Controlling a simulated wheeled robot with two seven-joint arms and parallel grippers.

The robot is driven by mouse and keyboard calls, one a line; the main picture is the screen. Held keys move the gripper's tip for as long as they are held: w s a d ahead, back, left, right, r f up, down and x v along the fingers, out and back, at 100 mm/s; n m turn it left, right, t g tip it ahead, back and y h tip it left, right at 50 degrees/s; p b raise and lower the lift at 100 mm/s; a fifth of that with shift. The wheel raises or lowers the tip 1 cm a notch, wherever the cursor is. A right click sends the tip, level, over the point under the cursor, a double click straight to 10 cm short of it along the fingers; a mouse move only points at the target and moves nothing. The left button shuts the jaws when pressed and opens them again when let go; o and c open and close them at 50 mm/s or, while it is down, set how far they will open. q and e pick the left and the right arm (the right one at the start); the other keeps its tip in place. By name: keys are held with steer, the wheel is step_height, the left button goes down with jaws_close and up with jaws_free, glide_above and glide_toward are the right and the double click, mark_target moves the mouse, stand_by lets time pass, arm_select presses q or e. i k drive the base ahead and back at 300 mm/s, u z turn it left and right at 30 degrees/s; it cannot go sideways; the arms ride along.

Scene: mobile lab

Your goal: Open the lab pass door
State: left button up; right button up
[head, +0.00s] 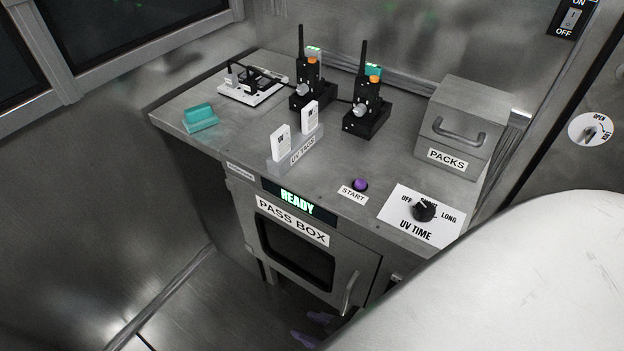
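The pass box door (340,262) is a grey metal panel with a dark window, under the PASS BOX label (292,220). It appears shut in the front of the counter. Its curved bar handle (350,293) is at the door's right side. A lit green READY display (298,202) is above it. Two purple tips of my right gripper (313,328) show low down, below and left of the handle, apart from each other and from the handle. They seem empty; the rest of the gripper is hidden. My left gripper is out of view.
On the counter (225,150) are a purple START button (360,184), a UV TIME dial (423,211), UV tags (295,150), two black radio-like devices (367,105), a teal block (200,118) and a PACKS box (470,115). The floor (215,300) left of the door is clear.

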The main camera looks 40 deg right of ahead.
mark_target(303, 248)
steer(key=u, duration=0.05)
steer(key=k, duration=0.15)
steer(key=z, duration=2.65)
steer(key=k, duration=0.85)
steer(key=u, duration=1.2)
steer(key=i, duration=1)
steer(key=u, duration=0.05)
steer(key=k, duration=1.3)
steer(key=z, duration=0.2)
steer(key=i, duration=0.9)
steer(key=z, duration=0.2)
